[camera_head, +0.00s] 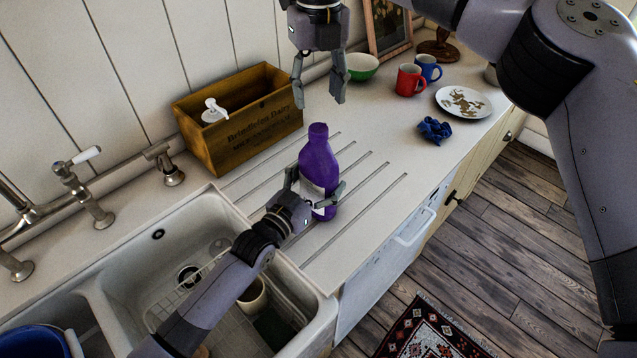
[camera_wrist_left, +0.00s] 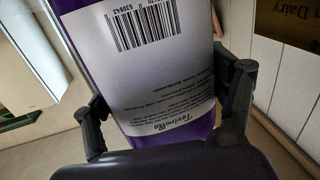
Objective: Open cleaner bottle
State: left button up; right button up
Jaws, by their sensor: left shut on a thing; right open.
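The purple cleaner bottle (camera_head: 319,160) stands upright on the grooved drainboard beside the sink, with a purple cap (camera_head: 318,131) on top. My left gripper (camera_head: 316,190) is shut around the lower half of the bottle. In the left wrist view the bottle's white label with a barcode (camera_wrist_left: 146,28) shows between the two fingers, and the cap is out of view. My right gripper (camera_head: 319,92) is open and empty, pointing down above and behind the bottle, apart from the cap.
A wooden crate (camera_head: 240,127) with a white pump top stands left of the bottle. A green bowl (camera_head: 363,68), red mug (camera_head: 409,80), blue mug (camera_head: 428,67), dirty plate (camera_head: 463,102) and blue cloth (camera_head: 434,129) lie to the right. The sink (camera_head: 205,207) is in front.

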aim_at(318, 128)
pick_arm(q)
jog(key=c, duration=1.6)
pick_arm(e)
jog(key=m, duration=0.4)
pick_arm(q)
jog(key=shift+c, duration=0.2)
pick_arm(e)
jog(key=m, duration=1.8)
jog(key=shift+m, duration=0.3)
jog(key=shift+f, duration=4)
